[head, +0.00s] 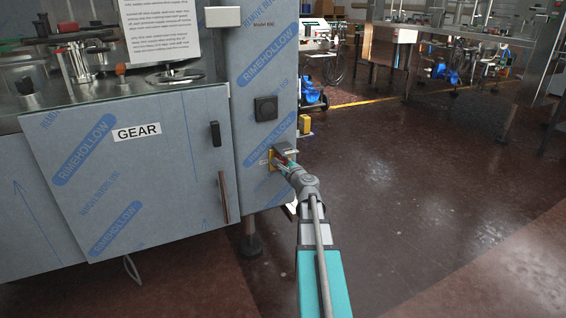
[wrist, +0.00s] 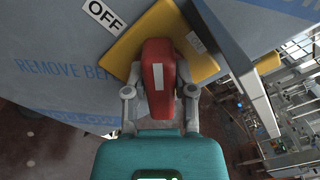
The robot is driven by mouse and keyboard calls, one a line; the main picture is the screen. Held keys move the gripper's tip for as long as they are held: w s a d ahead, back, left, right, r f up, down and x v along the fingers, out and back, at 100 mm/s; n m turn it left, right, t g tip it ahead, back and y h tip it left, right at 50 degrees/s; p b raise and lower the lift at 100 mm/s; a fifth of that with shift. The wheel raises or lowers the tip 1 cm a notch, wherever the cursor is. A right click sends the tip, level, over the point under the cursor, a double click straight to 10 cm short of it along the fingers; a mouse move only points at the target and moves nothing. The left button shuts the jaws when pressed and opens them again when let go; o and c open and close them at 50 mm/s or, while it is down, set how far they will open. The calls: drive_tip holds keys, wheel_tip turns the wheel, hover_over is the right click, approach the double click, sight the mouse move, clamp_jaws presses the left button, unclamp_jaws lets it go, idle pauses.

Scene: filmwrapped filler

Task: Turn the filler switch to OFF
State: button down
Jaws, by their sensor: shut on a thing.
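The filler switch is a red handle (wrist: 158,77) with a white stripe, mounted on a yellow plate (wrist: 128,48) in the wrist view. An OFF label (wrist: 102,13) lies beyond the plate's upper left edge. A second small label (wrist: 195,42) sits at the right, its text unreadable. The handle does not point straight at the OFF label; its exact setting I cannot tell. My gripper (wrist: 159,88) is shut on the red handle, one finger on each side. In the head view, my gripper (head: 286,166) reaches the yellow plate (head: 270,160) low on the cabinet's right part and hides most of the switch.
The film-wrapped cabinet has a GEAR door (head: 130,170) with a vertical bar handle (head: 223,197) left of my gripper. A black square fitting (head: 265,108) is above the switch. Open dark floor (head: 420,190) lies to the right, with steel machines behind.

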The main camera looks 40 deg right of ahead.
drive_tip(key=n, duration=0.3)
drive_tip(key=shift+f+n, duration=0.1)
drive_tip(key=shift+n, duration=0.3)
drive_tip(key=shift+a+f+n, duration=0.1)
drive_tip(key=shift+a+n, duration=0.05)
drive_tip(key=shift+n, duration=1.75)
drive_tip(key=shift+c, duration=2.2)
unclamp_jaws()
drive_tip(key=v, duration=1.2)
